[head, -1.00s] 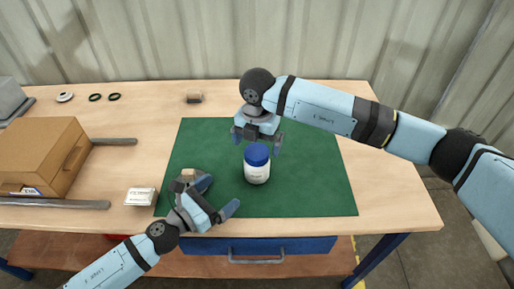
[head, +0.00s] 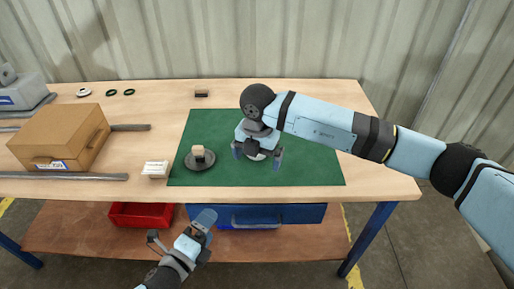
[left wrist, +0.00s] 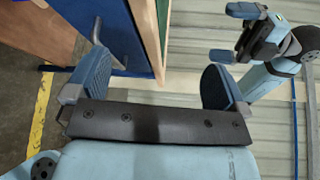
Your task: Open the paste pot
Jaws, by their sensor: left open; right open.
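The paste pot (head: 257,156) is almost wholly hidden in the head view. Only a pale bit shows below my right gripper, and I cannot see its blue lid. My right gripper (head: 258,152) is open over the green mat at the pot; I cannot tell whether it touches it. My left gripper (head: 184,228) is open and empty, low in front of the bench, below the tabletop edge and near the drawer. Its two spread blue fingers (left wrist: 155,82) show in the left wrist view with nothing between them. My right gripper (left wrist: 235,35) also shows there.
A dark round dish (head: 189,164) with a tan-topped block lies on the green mat (head: 310,165). The blue drawer (head: 305,213) is beside a red bin (head: 140,214). The mat's right side is clear.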

